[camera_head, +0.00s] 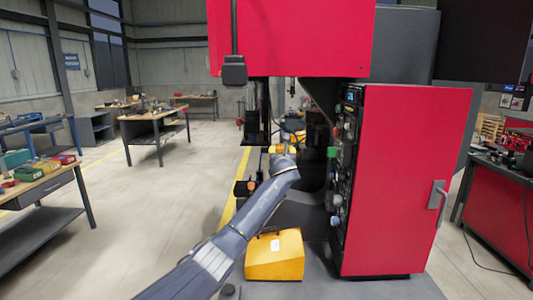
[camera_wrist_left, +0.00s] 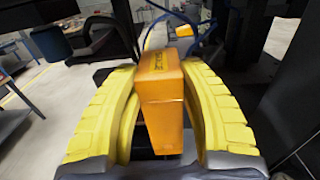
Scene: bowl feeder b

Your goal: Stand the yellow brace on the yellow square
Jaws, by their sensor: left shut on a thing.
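My left gripper (camera_head: 283,149) reaches into the red machine's open bay. In the left wrist view, its two curved yellow fingers (camera_wrist_left: 162,112) are shut on an orange-yellow block (camera_wrist_left: 160,85), which appears to be the yellow brace. Dark marking shows on the block's far top part. The block sits between the fingers, with its near end towards the wrist camera. In the head view, the held block is too small to tell from the yellow fingers. I cannot make out the yellow square in either view. My right gripper is not in view.
The red machine (camera_head: 405,180) has a control panel (camera_head: 347,160) to the right of my left arm. An orange-yellow box (camera_head: 275,257) with a white label stands on the machine's base below. A smaller orange thing (camera_wrist_left: 184,31) shows beyond the held block. Workbenches stand left.

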